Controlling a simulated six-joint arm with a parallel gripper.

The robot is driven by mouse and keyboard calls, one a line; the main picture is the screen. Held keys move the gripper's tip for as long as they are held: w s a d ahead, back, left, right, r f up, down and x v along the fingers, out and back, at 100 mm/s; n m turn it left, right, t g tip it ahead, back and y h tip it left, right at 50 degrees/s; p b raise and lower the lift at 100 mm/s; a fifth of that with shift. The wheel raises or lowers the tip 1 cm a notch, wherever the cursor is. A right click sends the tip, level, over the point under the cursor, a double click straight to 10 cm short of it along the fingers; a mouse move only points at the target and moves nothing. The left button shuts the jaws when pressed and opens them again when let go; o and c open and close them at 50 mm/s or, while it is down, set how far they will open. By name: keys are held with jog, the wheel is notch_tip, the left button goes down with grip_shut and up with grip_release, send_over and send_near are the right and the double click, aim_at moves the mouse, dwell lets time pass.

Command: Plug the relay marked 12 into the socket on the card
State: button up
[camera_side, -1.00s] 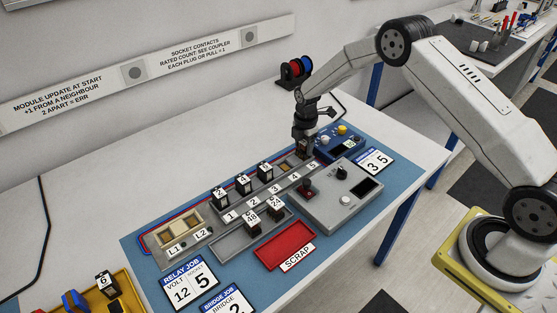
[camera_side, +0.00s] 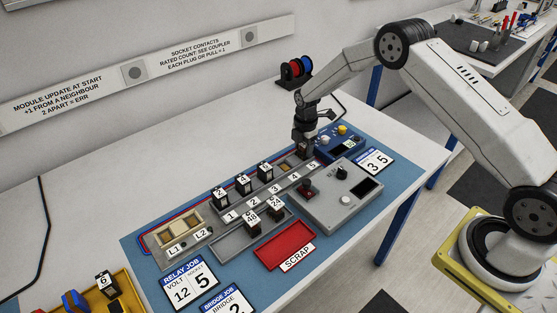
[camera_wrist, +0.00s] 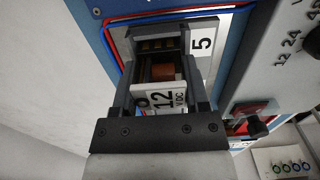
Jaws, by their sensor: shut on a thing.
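The relay job card (camera_side: 187,281) reads volt 12, socket 5. My gripper (camera_wrist: 165,100) is shut on the relay marked 12 VDC (camera_wrist: 163,99), with one finger on each side of it. A copper-coloured part shows behind the label. The relay is at socket 5, whose number plate (camera_wrist: 203,44) is beside it in the wrist view. Dark slots of the socket (camera_wrist: 158,44) show just beyond the relay. In the side view my gripper (camera_side: 304,148) is at the far end of the numbered socket row and hides most of the relay. I cannot tell how deep it sits.
Several dark relays, one marked 2 (camera_side: 220,196), stand along the row. Relays marked 48 (camera_side: 251,218) and 24 (camera_side: 275,205) are in a grey tray. A grey control box (camera_side: 345,200), a blue unit (camera_side: 345,142) and a red scrap tray (camera_side: 284,244) are near.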

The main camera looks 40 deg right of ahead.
jog(key=shift+f, duration=0.35)
dwell(0.6)
jog(key=o, duration=1.3)
jog(key=shift+c, duration=0.2)
jog(key=shift+r, duration=0.1)
jog(key=shift+r, duration=3.65)
jog(key=shift+r, duration=0.1)
